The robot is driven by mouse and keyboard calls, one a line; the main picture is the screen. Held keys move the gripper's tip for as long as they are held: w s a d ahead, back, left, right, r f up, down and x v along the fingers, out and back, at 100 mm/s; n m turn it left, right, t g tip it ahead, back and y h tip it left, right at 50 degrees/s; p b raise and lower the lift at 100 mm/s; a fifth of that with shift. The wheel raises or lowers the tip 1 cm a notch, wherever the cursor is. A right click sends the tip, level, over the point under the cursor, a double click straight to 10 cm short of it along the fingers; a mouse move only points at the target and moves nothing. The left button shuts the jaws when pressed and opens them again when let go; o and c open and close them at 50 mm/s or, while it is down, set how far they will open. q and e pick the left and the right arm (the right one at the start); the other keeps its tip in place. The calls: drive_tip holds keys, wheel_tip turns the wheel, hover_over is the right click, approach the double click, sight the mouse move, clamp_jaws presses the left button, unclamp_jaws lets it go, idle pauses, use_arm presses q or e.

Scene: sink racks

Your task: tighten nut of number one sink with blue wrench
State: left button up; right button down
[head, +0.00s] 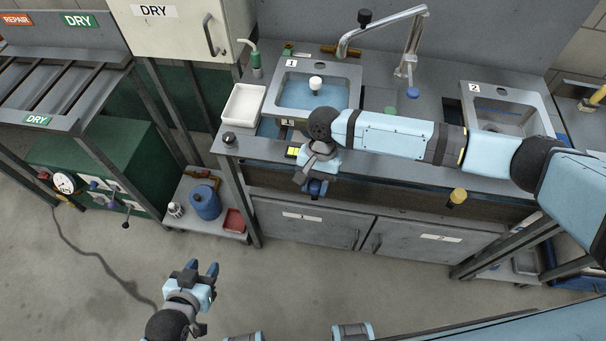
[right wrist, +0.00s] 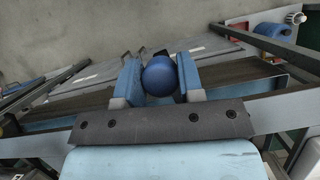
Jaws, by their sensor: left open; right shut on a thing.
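Number one sink (head: 354,82) is set in the counter at the top middle, with blue water and a white-topped item in it. My right gripper (head: 314,184) is in front of the counter edge below this sink. It is shut on a round blue knob (right wrist: 160,76), which shows between its fingers in the right wrist view. The knob may be the end of the blue wrench; no wrench shape shows. I cannot make out the nut. My left gripper (head: 205,270) is open and empty above the floor at the lower left.
A similar yellow knob (head: 457,196) sticks out below the counter, left of number two sink (head: 548,100). Grey cabinet doors (head: 310,224) lie under the counter. A low shelf with a blue jug (head: 205,202) stands left. The floor in front is clear.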

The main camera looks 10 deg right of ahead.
drive_tip(key=shift+d, duration=0.3)
use_arm(q)
drive_tip(key=shift+r, duration=0.3)
drive_tip(key=shift+f, duration=0.1)
use_arm(e)
drive_tip(key=c, duration=0.7)
unclamp_jaws()
drive_tip(key=shift+c, duration=0.2)
use_arm(q)
drive_tip(key=shift+s+f, duration=0.1)
drive_tip(key=shift+f, duration=0.05)
use_arm(e)
drive_tip(key=shift+w+r, duration=0.15)
drive_tip(key=shift+r, duration=0.3)
use_arm(q)
drive_tip(key=shift+f+b, duration=0.45)
drive_tip(key=shift+b, duration=0.1)
use_arm(e)
drive_tip(key=v, duration=1.2)
drive_tip(key=shift+r, duration=0.4)
drive_tip(key=shift+d, duration=0.1)
